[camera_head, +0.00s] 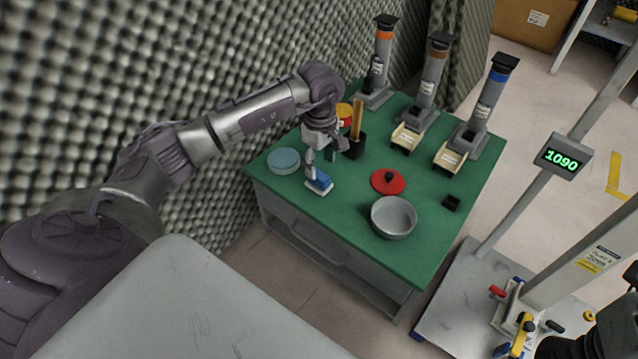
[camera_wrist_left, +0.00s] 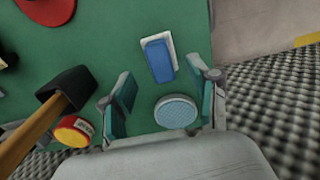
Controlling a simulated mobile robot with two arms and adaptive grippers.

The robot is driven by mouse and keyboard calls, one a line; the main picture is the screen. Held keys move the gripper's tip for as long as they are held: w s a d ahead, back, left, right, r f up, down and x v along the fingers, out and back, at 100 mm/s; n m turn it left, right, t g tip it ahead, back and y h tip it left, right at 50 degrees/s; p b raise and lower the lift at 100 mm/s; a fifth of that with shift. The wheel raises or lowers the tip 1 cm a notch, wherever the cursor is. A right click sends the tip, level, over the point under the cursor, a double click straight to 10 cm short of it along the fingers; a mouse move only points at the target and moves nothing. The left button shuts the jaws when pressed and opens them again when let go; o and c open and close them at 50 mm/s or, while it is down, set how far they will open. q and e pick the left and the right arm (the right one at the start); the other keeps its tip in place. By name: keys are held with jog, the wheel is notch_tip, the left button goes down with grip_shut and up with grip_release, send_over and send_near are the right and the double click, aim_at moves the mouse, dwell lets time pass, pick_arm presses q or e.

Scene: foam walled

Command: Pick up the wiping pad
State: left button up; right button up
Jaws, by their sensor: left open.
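The wiping pad (camera_head: 319,184), a blue block on a white base, lies flat near the front left edge of the green table. It also shows in the left wrist view (camera_wrist_left: 160,60), ahead of the fingers. My left gripper (camera_head: 320,161) is above and just behind the pad in the head view, with its teal-lined fingers apart and nothing between them. In the left wrist view the open fingers (camera_wrist_left: 166,88) point toward the pad, which is apart from them.
A round light-blue disc (camera_head: 284,161) lies left of the pad. A red lid (camera_head: 388,181), a metal bowl (camera_head: 393,217) and several grey dispensers (camera_head: 485,100) are rightward. A foam wall (camera_head: 140,60) borders the left.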

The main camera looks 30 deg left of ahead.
aim_at(319, 174)
pick_arm(q)
jog(key=f+b, duration=0.1)
jog(key=f, duration=0.3)
jog(key=shift+a+f+b, duration=0.15)
jog(key=shift+a+b, duration=0.05)
jog(key=shift+b, duration=0.2)
grip_shut()
